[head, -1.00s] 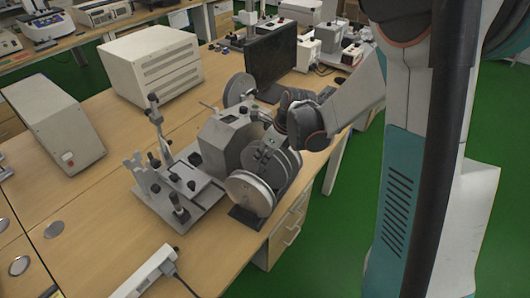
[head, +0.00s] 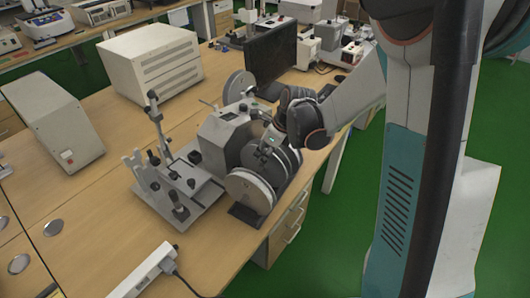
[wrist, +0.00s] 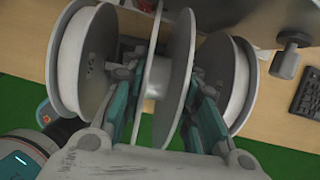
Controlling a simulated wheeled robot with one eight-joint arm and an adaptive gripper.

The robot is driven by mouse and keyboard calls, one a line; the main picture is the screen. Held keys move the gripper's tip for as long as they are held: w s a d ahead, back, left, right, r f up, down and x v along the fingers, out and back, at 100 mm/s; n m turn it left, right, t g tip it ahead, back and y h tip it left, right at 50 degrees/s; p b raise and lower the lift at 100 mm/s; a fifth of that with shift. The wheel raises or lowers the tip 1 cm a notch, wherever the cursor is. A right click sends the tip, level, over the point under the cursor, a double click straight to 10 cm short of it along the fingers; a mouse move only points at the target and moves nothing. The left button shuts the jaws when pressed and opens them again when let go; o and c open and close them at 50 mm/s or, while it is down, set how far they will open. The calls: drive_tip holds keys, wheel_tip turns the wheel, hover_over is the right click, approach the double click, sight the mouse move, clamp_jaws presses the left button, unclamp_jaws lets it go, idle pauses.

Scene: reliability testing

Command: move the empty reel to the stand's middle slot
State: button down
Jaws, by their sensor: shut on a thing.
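The reel stand, with its dark base (head: 246,217), is near the table's front edge. It carries a full reel (head: 250,190) at the near end. In the wrist view, one full reel (wrist: 82,60) is on the left and another (wrist: 240,85) on the right. The empty reel, with its bare pale hub (wrist: 170,76), is between them. My gripper (wrist: 165,110) has a finger on each outer side of the empty reel's flanges and is shut on it. In the head view my gripper (head: 268,146) is above the reels and partly hides them. The slot's seat is hidden.
A grey machine housing (head: 222,142) stands close behind the reels, with a fixture plate (head: 190,195) to its left. A monitor (head: 271,55) is behind. A white power strip (head: 145,275) lies at the front. The full reels leave narrow gaps beside my fingers.

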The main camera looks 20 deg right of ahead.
drive_tip(key=shift+f+b, duration=0.7)
drive_tip(key=shift+f, duration=0.15)
drive_tip(key=shift+f+b, duration=0.7)
drive_tip(key=shift+f, duration=0.25)
drive_tip(key=shift+f+b, duration=0.2)
drive_tip(key=shift+b, duration=0.2)
drive_tip(key=c, duration=1.2)
unclamp_jaws()
drive_tip(key=shift+o, duration=0.5)
